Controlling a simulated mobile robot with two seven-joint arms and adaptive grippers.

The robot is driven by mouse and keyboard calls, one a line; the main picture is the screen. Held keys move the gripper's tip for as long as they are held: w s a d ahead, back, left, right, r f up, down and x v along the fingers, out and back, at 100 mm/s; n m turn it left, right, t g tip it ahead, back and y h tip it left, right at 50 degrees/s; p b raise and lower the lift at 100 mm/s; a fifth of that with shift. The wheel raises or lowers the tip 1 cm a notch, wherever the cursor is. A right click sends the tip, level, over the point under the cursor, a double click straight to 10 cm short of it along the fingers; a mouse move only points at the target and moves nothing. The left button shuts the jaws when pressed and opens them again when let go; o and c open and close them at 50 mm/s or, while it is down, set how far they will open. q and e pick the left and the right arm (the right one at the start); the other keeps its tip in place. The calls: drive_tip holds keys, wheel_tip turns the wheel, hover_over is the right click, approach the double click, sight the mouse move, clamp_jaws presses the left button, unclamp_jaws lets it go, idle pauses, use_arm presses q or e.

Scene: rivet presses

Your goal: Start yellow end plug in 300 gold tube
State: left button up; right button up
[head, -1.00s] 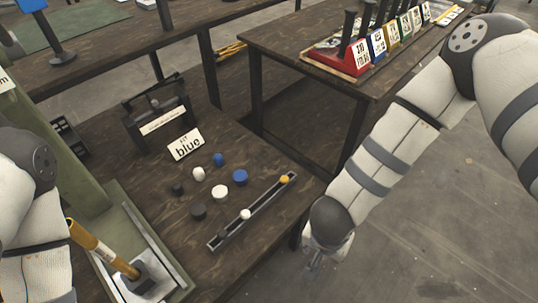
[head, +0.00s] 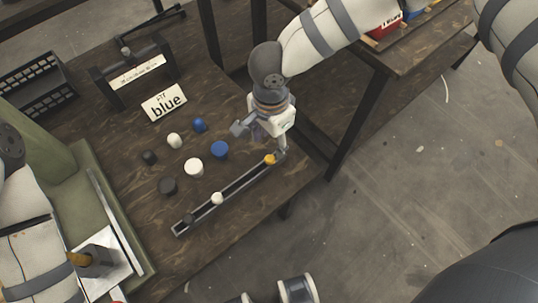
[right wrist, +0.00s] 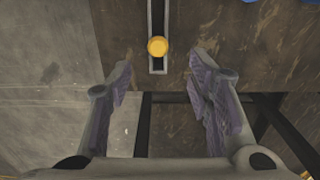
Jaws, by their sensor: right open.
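The yellow end plug (head: 270,159) sits at the far right end of a narrow channel rack (head: 243,184) on the wooden bench. It also shows in the right wrist view (right wrist: 157,46), at the end of the slot. My right gripper (head: 259,142) is open over that end, its fingers on either side of the plug and apart from it in the wrist view. A short piece of a gold tube (head: 78,259) shows at the dark block at lower left; my left arm hides most of it. My left gripper is not seen, and the number 300 cannot be read.
A white plug (head: 217,198) and a dark plug (head: 189,218) share the rack. Loose white, blue and dark plugs lie behind it. A "blue" sign (head: 165,102), a black stand (head: 134,73) and a black basket (head: 33,84) stand farther back. The bench's right edge is close.

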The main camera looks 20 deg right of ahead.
sight(270, 158)
drive_tip(key=f, duration=0.7)
drive_tip(key=shift+s+a, duration=0.1)
drive_tip(key=shift+s, duration=0.1)
drive_tip(key=shift+r, duration=0.1)
drive_tip(key=shift+c, duration=0.3)
drive_tip(key=c, duration=0.8)
